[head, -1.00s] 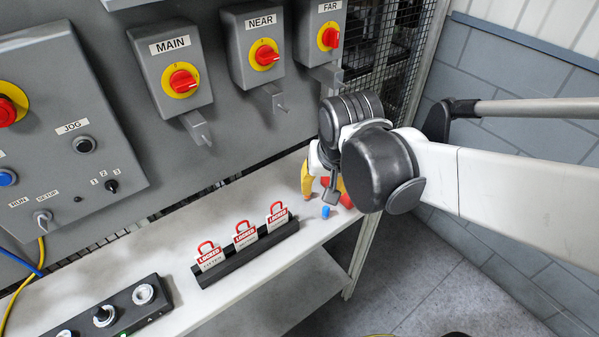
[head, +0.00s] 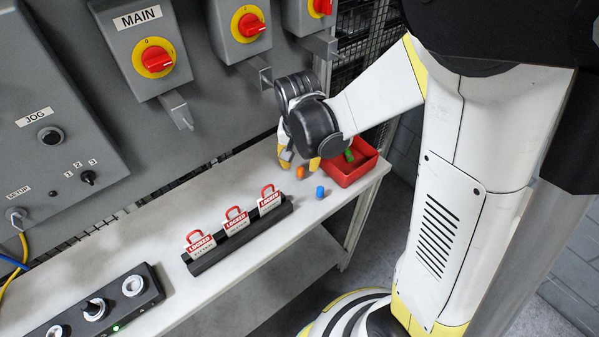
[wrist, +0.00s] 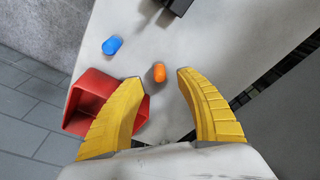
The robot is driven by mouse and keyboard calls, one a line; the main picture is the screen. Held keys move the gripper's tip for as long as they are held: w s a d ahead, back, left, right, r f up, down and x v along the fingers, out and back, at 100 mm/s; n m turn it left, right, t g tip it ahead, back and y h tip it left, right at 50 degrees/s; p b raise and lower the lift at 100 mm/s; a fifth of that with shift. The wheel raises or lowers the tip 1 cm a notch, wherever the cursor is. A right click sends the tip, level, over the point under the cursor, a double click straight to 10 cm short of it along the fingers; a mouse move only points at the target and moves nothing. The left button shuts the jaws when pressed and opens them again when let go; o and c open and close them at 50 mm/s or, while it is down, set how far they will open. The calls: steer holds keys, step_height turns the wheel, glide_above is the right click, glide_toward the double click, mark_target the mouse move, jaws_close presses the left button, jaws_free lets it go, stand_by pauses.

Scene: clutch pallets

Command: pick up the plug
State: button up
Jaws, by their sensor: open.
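A small orange plug (head: 300,173) lies on the light grey bench, and it shows in the wrist view (wrist: 159,72) between my yellow fingertips. A blue plug (head: 320,191) is on the bench nearer its front edge, outside the fingers; the wrist view shows it at upper left (wrist: 113,45). A green piece (head: 349,155) is inside the red bin. My gripper (wrist: 160,77) is open and points down over the orange plug; in the head view (head: 299,161) its fingers are close above it. I cannot tell whether a finger touches it.
The red bin (head: 347,176) stands at the bench's right end, close beside one finger in the wrist view. A black rack (head: 240,237) with several red-and-white LOCKED tags is to the left. Switch boxes with handles hang on the panel behind. A button box (head: 92,312) is at front left.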

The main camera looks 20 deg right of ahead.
mark_target(300, 169)
steer(key=f, duration=0.1)
steer(key=f+b, duration=0.1)
steer(key=f, duration=0.1)
steer(key=f+b, duration=0.1)
steer(key=shift+w+d+f, duration=0.1)
steer(key=shift+w+f, duration=0.15)
steer(key=shift+f, duration=0.15)
steer(key=shift+r, duration=0.1)
jaws_close()
